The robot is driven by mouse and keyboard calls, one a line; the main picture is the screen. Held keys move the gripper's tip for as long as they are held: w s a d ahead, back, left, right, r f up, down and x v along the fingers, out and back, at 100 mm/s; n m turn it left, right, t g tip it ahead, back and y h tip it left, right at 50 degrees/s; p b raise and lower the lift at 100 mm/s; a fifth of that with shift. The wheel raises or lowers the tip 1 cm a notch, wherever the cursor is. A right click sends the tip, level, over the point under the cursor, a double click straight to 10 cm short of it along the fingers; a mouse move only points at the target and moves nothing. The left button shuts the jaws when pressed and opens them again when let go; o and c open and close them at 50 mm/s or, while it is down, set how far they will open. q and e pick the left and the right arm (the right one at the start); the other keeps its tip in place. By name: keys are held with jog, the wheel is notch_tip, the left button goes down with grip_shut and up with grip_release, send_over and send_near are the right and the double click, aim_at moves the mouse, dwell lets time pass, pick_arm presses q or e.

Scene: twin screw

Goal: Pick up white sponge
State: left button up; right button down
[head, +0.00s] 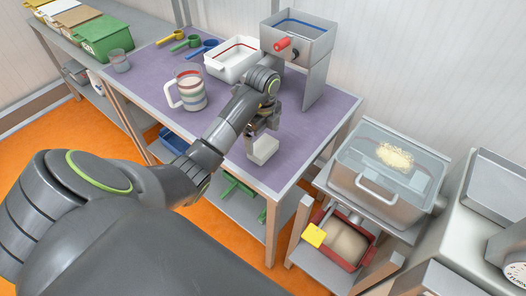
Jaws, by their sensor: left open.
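A small white block (264,150), which looks like the white sponge, is at the front part of the purple table top. My left gripper (262,131) is directly over it, pointing down, with its fingers at the block's upper side. The gripper is open. I cannot tell whether the fingers touch the block or stand around it, as they are small and partly hidden by my wrist. My right gripper is not in view.
A white tub (232,61) and a metal hopper with a red handle (297,40) stand behind. Measuring scoops (190,43) lie at the back.

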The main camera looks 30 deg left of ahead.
aim_at(263, 145)
pick_arm(q)
jog(key=shift+f+b, duration=0.85)
jog(key=shift+f, duration=0.15)
notch_tip(263, 145, down, 2)
jog(key=shift+b, duration=0.85)
jog(key=shift+f+p, duration=0.4)
jog(key=shift+p, duration=0.15)
jog(key=shift+f, duration=0.35)
jog(key=c, duration=0.8)
